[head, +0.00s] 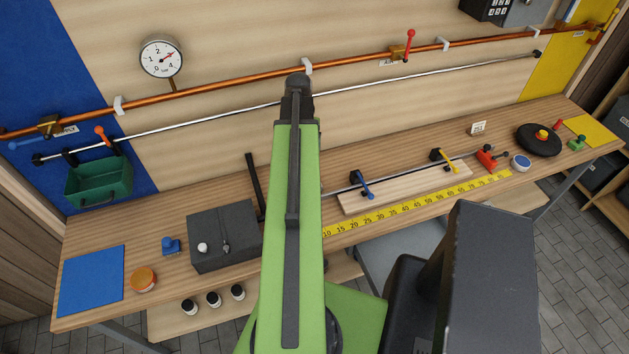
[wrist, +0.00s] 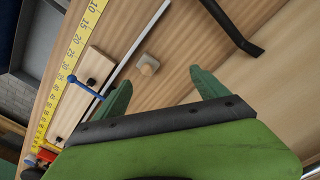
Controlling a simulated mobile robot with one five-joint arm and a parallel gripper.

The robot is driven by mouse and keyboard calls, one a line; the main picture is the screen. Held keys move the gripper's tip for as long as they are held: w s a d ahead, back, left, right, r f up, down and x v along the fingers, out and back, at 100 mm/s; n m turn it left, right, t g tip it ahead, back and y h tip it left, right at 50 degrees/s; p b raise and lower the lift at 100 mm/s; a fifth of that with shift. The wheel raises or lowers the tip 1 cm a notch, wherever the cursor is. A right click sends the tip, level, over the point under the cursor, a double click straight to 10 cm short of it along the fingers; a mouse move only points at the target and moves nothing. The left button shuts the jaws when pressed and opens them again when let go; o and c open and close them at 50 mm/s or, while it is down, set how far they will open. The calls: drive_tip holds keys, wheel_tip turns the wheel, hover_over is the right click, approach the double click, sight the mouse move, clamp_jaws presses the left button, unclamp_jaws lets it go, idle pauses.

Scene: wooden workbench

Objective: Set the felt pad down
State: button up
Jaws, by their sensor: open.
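My gripper (wrist: 158,82) shows in the wrist view with its two green fingers spread apart and nothing between them. A small grey block with a beige knob-like part (wrist: 147,65), probably the felt pad, lies on the bench just beyond the fingertips and apart from them. It sits near a thin metal rod (wrist: 136,48). In the head view my green arm hides this spot and my gripper's fingers.
A black bar (wrist: 232,27) is right of the gripper in the wrist view. A yellow ruler (head: 420,204) and a wooden board (head: 400,189) with blue and yellow clamps lie right of my arm. A dark grey box (head: 222,240) stands to its left.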

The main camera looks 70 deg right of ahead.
drive_tip(key=s+d+m, duration=0.1)
drive_tip(key=s+d, duration=0.1)
drive_tip(key=s, duration=0.2)
wheel_tip(320, 180, down, 12)
drive_tip(key=b, duration=1.2)
drive_tip(key=shift+a, duration=0.15)
wheel_tip(320, 180, down, 5)
drive_tip(key=b, duration=0.5)
drive_tip(key=shift+f+b, duration=0.15)
drive_tip(key=shift+b, duration=0.15)
drive_tip(key=shift+r, duration=0.2)
drive_tip(key=c, duration=1.5)
drive_tip(key=shift+o, duration=0.2)
wheel_tip(320, 180, up, 5)
drive_tip(key=p, duration=0.5)
drive_tip(key=shift+f, duration=0.1)
drive_tip(key=s+a+r+p, duration=0.2)
drive_tip(key=s+r+p, duration=0.4)
drive_tip(key=s, duration=0.5)
drive_tip(key=shift+s+a, duration=0.15)
drive_tip(key=shift+a, duration=0.15)
